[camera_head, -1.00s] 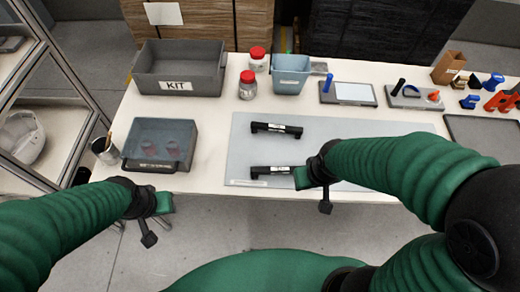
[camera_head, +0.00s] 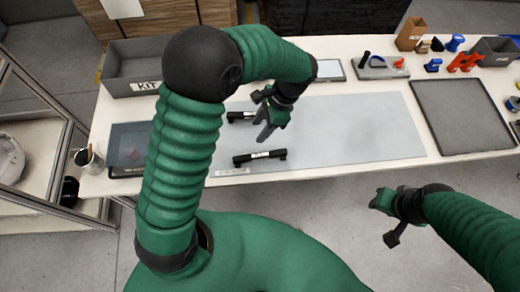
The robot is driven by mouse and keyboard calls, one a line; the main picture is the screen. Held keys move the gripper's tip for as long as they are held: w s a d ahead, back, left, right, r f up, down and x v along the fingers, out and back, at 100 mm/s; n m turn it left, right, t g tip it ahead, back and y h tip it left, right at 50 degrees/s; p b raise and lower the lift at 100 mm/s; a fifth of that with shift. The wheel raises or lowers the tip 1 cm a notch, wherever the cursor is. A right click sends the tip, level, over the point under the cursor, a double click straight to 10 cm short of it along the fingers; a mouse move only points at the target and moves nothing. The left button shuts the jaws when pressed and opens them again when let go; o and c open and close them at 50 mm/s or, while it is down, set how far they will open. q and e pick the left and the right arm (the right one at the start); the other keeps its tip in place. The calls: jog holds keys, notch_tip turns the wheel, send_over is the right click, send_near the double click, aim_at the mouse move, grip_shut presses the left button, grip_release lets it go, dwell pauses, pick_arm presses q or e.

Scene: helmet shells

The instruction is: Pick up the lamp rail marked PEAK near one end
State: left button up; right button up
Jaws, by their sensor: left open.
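Two dark lamp rails with pale labels lie on the pale mat (camera_head: 350,130). The near rail (camera_head: 272,156) shows whole near the mat's front left. The far rail (camera_head: 238,117) is partly hidden behind my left gripper. The label words are too small to read, so I cannot tell which is marked PEAK. My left gripper (camera_head: 267,121) is open and empty, over the mat just above the near rail in the picture, beside the far rail's right end. My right gripper (camera_head: 384,208) is off the table's front edge at the right, apart from both rails; its jaws are unclear.
The KIT bin (camera_head: 120,80) and a dark clear-fronted box (camera_head: 128,140) stand at left, partly behind my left arm. A cup (camera_head: 90,160) sits at the left edge. A dark tray (camera_head: 460,115) lies right of the mat. The mat's right half is clear.

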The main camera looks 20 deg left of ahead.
pick_arm(q)
send_near(248, 157)
jog(key=x, duration=0.3)
jog(key=shift+d+f, duration=0.15)
jog(key=shift+f, duration=0.1)
jog(key=shift+s+a+f, duration=0.2)
jog(key=shift+a+f, duration=0.85)
jog(key=shift+a, duration=0.05)
jog(key=x, duration=0.3)
jog(key=shift+s+f+p, duration=0.1)
jog(key=shift+p, duration=0.2)
jog(key=shift+d+f, duration=0.25)
jog(key=shift+d+r, duration=0.1)
jog(key=shift+d, duration=0.6)
jog(key=shift+a+f, duration=0.4)
jog(key=shift+a, duration=0.45)
jog(key=shift+d+r, duration=0.1)
jog(key=shift+d, duration=0.5)
jog(key=shift+c, duration=1.2)
jog(key=c, duration=0.5)
jog(key=shift+c, duration=1.1)
jog(key=shift+s+a, duration=0.1)
jog(key=shift+a, duration=0.25)
grip_shut()
pick_arm(e)
jog(key=shift+d+r, duration=0.15)
jog(key=shift+d, duration=1)
